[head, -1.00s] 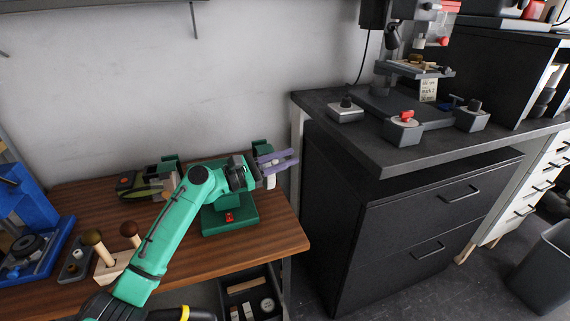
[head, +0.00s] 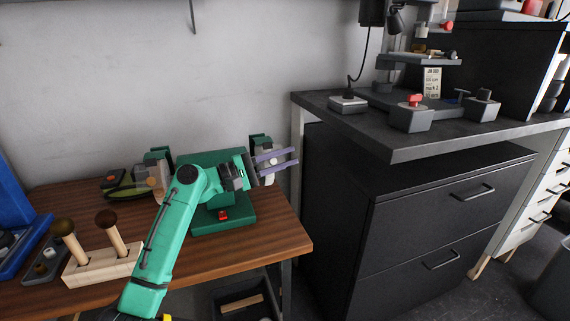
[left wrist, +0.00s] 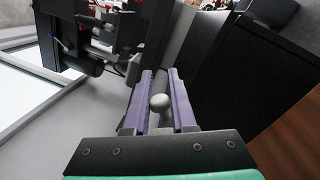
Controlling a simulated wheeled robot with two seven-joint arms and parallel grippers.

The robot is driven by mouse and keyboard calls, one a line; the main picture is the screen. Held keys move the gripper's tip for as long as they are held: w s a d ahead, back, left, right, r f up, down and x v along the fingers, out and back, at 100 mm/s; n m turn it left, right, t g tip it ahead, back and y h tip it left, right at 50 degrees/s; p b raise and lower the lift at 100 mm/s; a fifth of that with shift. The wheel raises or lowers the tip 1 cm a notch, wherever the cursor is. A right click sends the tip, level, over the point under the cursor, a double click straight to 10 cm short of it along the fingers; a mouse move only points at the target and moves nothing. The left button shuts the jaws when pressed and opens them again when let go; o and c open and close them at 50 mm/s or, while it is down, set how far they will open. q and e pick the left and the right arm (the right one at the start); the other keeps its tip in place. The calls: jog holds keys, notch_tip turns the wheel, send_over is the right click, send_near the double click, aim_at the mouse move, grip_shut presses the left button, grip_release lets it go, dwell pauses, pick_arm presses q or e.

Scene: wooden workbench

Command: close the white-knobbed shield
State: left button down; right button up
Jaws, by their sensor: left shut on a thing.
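A green bench grinder (head: 240,222) stands on the wooden bench, with a red switch on its base. My left gripper (head: 278,162), with purple fingers, is at the grinder's right end. In the left wrist view the fingers (left wrist: 160,106) lie on both sides of a pale round knob (left wrist: 159,102), and the gripper is shut on it. In the head view the gripper covers the knob and most of the right shield, so I cannot tell the shield's angle. A pale part (head: 269,179) shows just below the fingers. My right gripper is not in view.
A wooden block with two knobbed handles (head: 104,264) stands at the bench's front left, beside a grey tray and a blue machine (head: 18,212). A black cabinet (head: 410,215) stands to the right, below a dark worktop with a drill press. The wall is behind the grinder.

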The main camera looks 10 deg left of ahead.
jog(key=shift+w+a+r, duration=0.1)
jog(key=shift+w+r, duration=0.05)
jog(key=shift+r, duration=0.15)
pick_arm(q)
jog(key=c, duration=0.8)
grip_release()
jog(key=shift+o, duration=0.2)
jog(key=shift+r, duration=0.15)
notch_tip(320, 180, up, 20)
jog(key=p, duration=0.3)
jog(key=shift+f+p, duration=0.2)
jog(key=shift+p, duration=0.15)
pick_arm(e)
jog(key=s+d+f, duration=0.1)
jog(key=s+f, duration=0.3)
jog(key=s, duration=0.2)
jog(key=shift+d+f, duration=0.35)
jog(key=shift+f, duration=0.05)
